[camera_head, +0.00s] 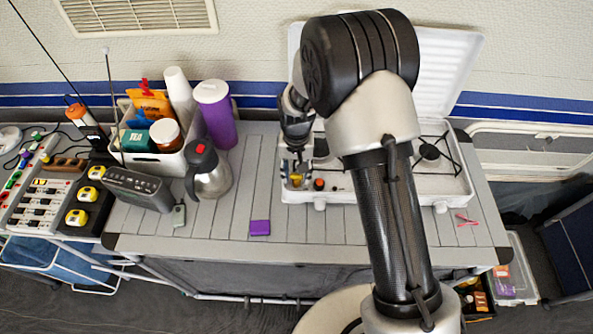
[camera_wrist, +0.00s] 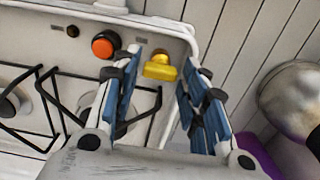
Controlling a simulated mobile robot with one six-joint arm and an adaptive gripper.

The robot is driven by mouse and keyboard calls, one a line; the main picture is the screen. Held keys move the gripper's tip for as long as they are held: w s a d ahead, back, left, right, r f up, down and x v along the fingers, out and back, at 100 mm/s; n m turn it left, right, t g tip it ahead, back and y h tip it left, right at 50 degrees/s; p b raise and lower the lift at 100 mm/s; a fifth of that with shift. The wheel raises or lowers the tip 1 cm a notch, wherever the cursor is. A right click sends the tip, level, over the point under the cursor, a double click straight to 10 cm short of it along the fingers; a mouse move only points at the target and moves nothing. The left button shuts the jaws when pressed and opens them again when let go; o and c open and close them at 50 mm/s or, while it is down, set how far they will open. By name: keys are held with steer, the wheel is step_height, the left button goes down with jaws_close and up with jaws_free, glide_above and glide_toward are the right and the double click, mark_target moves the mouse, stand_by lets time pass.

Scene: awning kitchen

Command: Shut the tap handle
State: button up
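The yellow tap handle (camera_wrist: 160,68) sits at the edge of the white camping stove (camera_wrist: 60,22). In the head view the handle (camera_head: 296,179) shows at the stove's front left corner, partly hidden by my gripper. My gripper (camera_head: 296,165) points down over that corner. In the wrist view my gripper (camera_wrist: 157,72) is open, with blue pads on either side of the handle. A gap shows between the handle and each pad. I cannot tell whether the fingertips reach down to its height.
An orange knob (camera_wrist: 105,44) stands close beside the handle on the stove. The stove's white lid (camera_head: 450,70) is raised behind. The slatted table (camera_head: 330,226) is mostly clear in front.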

mark_target(297, 174)
step_height(297, 174, up, 12)
stand_by(0.4)
steer(key=shift+f, duration=0.1)
